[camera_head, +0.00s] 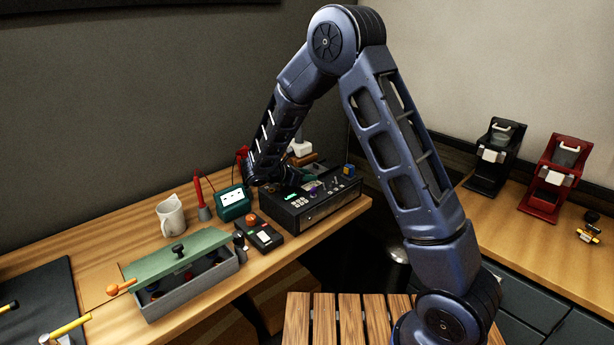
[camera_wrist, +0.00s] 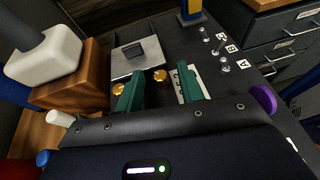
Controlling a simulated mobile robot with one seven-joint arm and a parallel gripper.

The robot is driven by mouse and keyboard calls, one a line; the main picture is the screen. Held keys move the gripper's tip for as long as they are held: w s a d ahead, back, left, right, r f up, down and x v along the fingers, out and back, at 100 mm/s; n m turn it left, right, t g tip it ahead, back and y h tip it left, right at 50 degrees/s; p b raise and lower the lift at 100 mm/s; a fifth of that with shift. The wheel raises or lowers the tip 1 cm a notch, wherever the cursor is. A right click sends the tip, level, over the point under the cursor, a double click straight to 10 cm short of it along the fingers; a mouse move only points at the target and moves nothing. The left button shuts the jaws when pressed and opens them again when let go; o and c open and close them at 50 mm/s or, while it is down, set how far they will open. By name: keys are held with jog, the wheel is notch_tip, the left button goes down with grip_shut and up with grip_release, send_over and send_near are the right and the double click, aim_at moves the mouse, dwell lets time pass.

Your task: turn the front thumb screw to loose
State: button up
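Two brass thumb screws show in the wrist view beside a silver plate (camera_wrist: 138,58) with a dark square block on it. One thumb screw (camera_wrist: 160,75) appears between my two green fingers. The other thumb screw (camera_wrist: 118,88) is at the left, partly behind the left finger. I cannot tell from the labels which is the front one. My gripper (camera_wrist: 161,90) is open, its fingers apart, with nothing clearly held. In the head view my gripper is over the black device box (camera_head: 322,207), largely hidden by my arm. The screws are not distinguishable there.
Toggle posts (camera_wrist: 222,64) and a purple knob (camera_wrist: 263,99) stand to the right.

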jog(key=shift+w+d, duration=0.1)
jog(key=shift+d, duration=0.05)
jog(key=shift+c, duration=0.2)
grip_shut()
jog(key=shift+d+n+t+y, duration=0.15)
jog(key=shift+n+t+y, duration=1)
jog(key=shift+n, duration=0.25)
jog(key=shift+o, duration=0.2)
grip_release()
